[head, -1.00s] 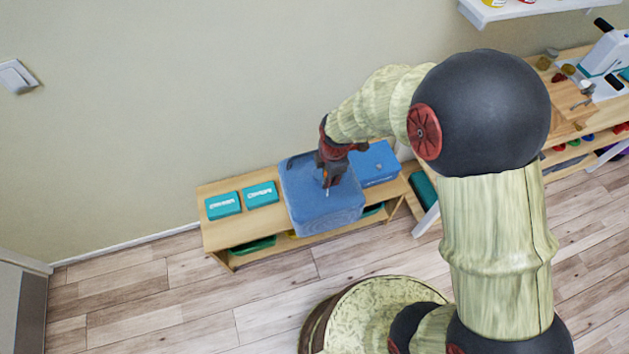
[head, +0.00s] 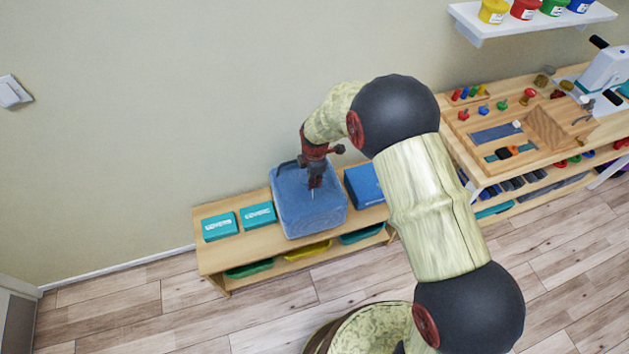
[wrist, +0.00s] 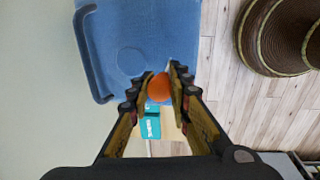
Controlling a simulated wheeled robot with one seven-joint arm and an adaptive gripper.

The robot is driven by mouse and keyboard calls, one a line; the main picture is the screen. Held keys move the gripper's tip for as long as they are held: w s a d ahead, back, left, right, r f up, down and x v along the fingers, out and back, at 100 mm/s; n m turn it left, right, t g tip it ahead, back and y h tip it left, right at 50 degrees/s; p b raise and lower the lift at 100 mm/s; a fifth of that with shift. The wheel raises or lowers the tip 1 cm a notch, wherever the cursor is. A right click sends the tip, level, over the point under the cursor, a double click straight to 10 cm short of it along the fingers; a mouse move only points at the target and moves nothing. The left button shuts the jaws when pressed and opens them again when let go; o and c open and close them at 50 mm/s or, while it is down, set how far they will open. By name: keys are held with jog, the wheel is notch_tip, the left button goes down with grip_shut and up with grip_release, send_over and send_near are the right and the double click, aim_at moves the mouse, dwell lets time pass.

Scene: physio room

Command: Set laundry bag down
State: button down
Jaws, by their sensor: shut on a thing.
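The laundry bag (head: 308,212) is a blue, boxy bag above the low wooden bench (head: 240,245), between the teal boxes and a blue box; I cannot tell whether its base touches the bench top. It also fills the upper wrist view (wrist: 150,30), where a dark blue strap handle (wrist: 88,60) stands at its left side. My gripper (head: 315,186) points down at the bag's top. In the wrist view its fingers (wrist: 162,78) close around an orange round piece (wrist: 159,87) at the bag; how this joins the bag is hidden.
Two teal boxes (head: 220,226) (head: 258,215) lie on the bench left of the bag. A blue box (head: 363,186) stands close on its right. Green and yellow trays (head: 307,251) sit on the lower shelf. A wall is behind; a therapy table (head: 530,140) is at right.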

jog(key=shift+w+a, duration=0.1)
jog(key=shift+w, duration=0.3)
jog(key=shift+f+b, duration=0.7)
jog(key=shift+f, duration=0.95)
jog(key=c, duration=2.1)
grip_release()
jog(key=shift+s+f, duration=0.2)
jog(key=shift+f, duration=0.05)
jog(key=o, duration=0.5)
jog(key=shift+c, duration=0.2)
jog(key=shift+r, duration=0.15)
jog(key=r+p, duration=0.1)
jog(key=r, duration=0.3)
jog(key=s+r+p, duration=0.1)
jog(key=r, duration=0.3)
jog(key=r+p, duration=0.1)
jog(key=r, duration=0.2)
jog(key=shift+s+d+r, duration=0.2)
jog(key=shift+d+r, duration=0.05)
jog(key=shift+r, duration=0.15)
